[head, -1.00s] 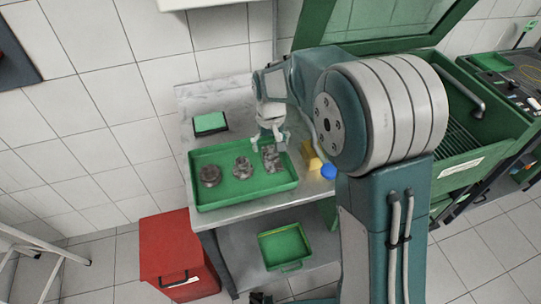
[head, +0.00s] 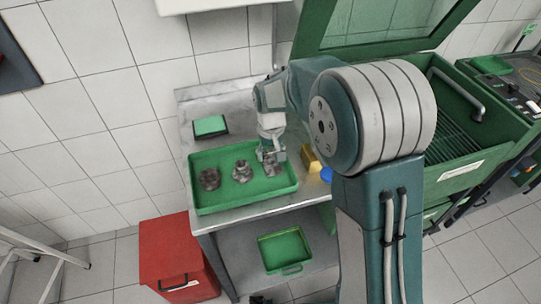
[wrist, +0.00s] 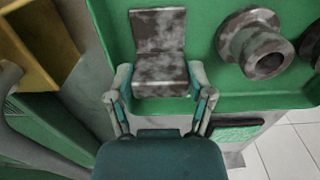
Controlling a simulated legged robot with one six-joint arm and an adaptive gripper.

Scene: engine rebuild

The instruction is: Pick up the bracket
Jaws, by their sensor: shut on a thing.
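The bracket (wrist: 158,40) is a bent, mottled grey metal plate at the right end of the green tray (head: 225,206). In the wrist view it lies between my two fingers. My gripper (wrist: 158,78) is shut on the bracket's near part, one finger on each side. In the head view my gripper (head: 272,155) points down into the tray and partly hides the bracket (head: 271,170). The bracket looks to be still at tray level; I cannot tell whether it touches the floor of the tray.
Two round flanged metal parts, a middle one (head: 242,171) and a left one (head: 209,179), sit in the tray. A yellow block (head: 311,160) and a blue object (head: 327,175) are right of it. A black box with a green top (head: 210,125) stands behind.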

